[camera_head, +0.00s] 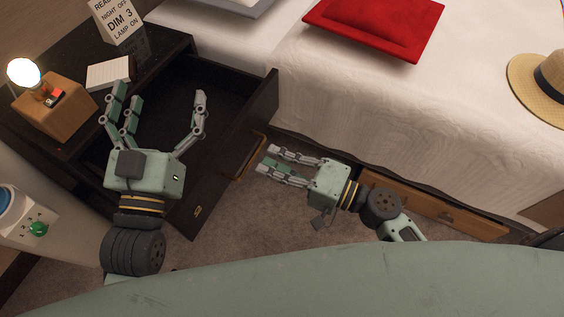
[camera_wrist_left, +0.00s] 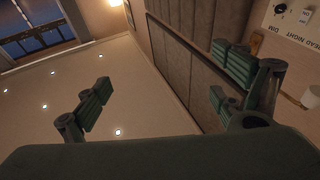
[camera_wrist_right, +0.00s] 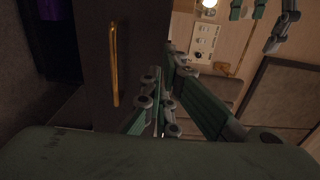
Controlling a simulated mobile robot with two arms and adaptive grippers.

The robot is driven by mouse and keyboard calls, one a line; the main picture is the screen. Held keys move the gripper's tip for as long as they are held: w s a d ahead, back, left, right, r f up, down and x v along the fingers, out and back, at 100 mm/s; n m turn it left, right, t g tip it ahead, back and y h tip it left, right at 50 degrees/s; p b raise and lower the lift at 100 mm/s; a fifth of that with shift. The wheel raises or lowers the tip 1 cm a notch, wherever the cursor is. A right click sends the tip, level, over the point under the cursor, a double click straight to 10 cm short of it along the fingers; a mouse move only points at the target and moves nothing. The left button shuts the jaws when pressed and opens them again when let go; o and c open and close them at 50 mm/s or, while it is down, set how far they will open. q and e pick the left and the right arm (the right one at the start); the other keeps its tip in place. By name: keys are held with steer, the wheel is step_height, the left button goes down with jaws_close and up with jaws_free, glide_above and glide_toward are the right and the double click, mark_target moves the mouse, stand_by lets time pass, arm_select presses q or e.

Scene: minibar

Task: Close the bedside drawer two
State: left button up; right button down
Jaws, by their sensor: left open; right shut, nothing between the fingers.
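In the head view, a dark bedside drawer (camera_head: 232,135) is pulled out of the dark nightstand (camera_head: 160,40). Its front panel faces right and carries a brass handle (camera_head: 250,157). My left gripper (camera_head: 162,105) is open and appears above the open drawer, with nothing between its fingers. My right gripper (camera_head: 268,160) is shut and empty, its fingertips close to the handle; I cannot tell whether they touch. The right wrist view shows the dark panel with its brass handle (camera_wrist_right: 113,65) left of the shut fingers (camera_wrist_right: 160,100).
A lit lamp on a wooden block (camera_head: 55,110), a notepad (camera_head: 108,73) and a sign (camera_head: 117,20) stand on the nightstand. The bed (camera_head: 400,110) with a red cushion (camera_head: 375,25) and a straw hat (camera_head: 540,85) is to the right. Carpet (camera_head: 255,215) lies below.

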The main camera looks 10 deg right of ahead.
mark_target(227, 144)
arm_select(q)
steer(key=f, duration=0.1)
steer(key=f+g, duration=0.1)
steer(key=f, duration=0.1)
steer(key=shift+w+a+g+p, duration=0.2)
steer(key=shift+w+g+p, duration=0.1)
steer(key=shift+g, duration=0.1)
arm_select(e)
steer(key=x, duration=0.9)
